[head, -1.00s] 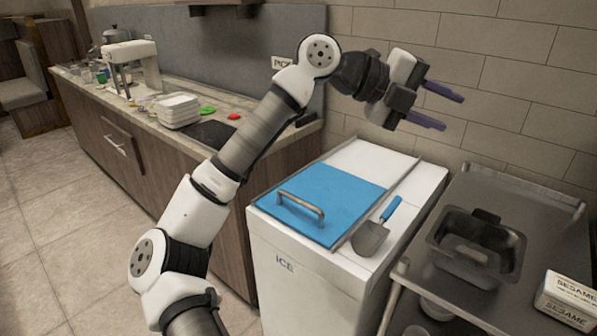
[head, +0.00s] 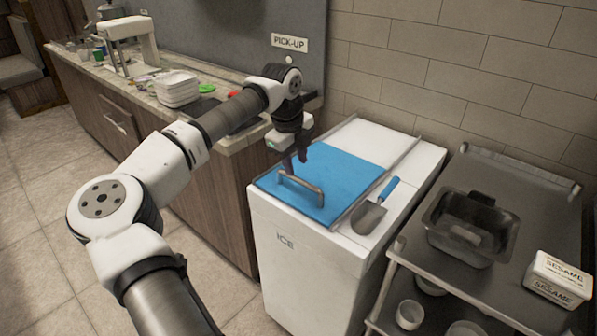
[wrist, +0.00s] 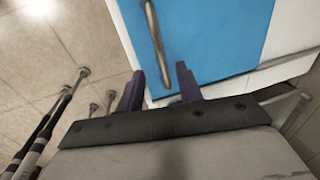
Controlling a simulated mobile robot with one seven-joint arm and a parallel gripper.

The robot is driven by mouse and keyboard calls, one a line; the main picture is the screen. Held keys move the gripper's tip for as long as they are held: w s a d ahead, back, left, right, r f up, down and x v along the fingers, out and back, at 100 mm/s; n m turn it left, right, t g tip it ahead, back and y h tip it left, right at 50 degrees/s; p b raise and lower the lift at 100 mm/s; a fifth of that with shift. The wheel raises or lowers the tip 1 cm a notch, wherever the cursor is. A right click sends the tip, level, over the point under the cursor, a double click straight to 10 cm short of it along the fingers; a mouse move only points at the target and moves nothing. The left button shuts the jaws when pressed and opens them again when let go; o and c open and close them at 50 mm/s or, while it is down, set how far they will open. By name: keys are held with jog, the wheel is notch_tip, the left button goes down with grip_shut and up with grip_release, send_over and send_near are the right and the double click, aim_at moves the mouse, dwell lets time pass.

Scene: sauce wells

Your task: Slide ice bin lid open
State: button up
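The ice bin (head: 305,262) is a white chest marked ICE. Its blue lid (head: 345,168) covers the left part of the top and carries a metal bar handle (head: 302,185) near the front edge. My gripper (head: 295,162) points down just above and behind the handle in the head view, and it is empty. In the wrist view, my gripper (wrist: 160,82) shows two dark purple fingers spread apart. The handle (wrist: 155,42) lies ahead of the fingertips, roughly in line with the gap, on the blue lid (wrist: 210,40). I cannot tell the exact height gap.
A scoop (head: 370,216) with a blue handle lies on the white top right of the lid. A metal cart (head: 520,225) stands to the right with a dark pan (head: 470,250) and a sesame box (head: 558,277). A wooden counter (head: 215,215) stands behind left.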

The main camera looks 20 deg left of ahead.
aim_at(300, 179)
jog(key=shift+w+d+f+p, duration=0.1)
jog(key=shift+w+f+p, duration=0.15)
jog(key=shift+f, duration=1.05)
jog(key=shift+w+d+f+p, duration=0.1)
jog(key=shift+w+f, duration=0.15)
jog(key=shift+f, duration=1.05)
grip_shut()
